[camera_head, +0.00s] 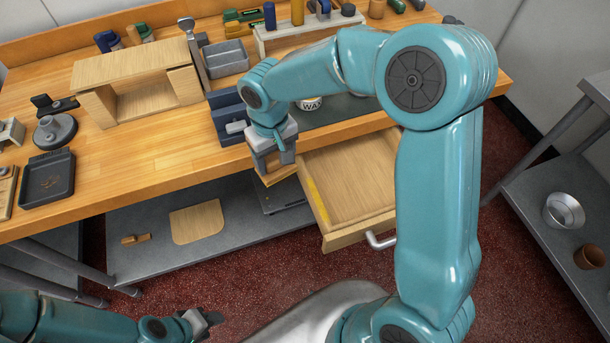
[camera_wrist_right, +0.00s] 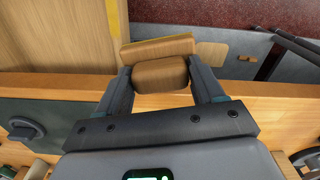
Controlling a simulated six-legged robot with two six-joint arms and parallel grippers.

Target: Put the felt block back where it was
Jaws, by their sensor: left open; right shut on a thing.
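My right gripper (camera_head: 273,168) is shut on a wooden-looking block, which I take to be the felt block (camera_wrist_right: 160,74). In the right wrist view the block has a rounded brown part between the fingers and a lighter flat slab (camera_wrist_right: 157,47) beyond them. In the head view the block (camera_head: 282,176) shows just below the fingertips, at the bench's front edge and left of the open drawer (camera_head: 350,178). The gripper hides part of it. My left gripper (camera_head: 211,320) is open, low at the bottom left, away from the bench.
The drawer holds a yellow strip (camera_head: 317,201) along its left side and is otherwise bare where visible. A blue vice-like tool (camera_head: 229,118) stands on the bench beside my right gripper. A wooden open-fronted box (camera_head: 135,70) and a black tray (camera_head: 47,180) are further left.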

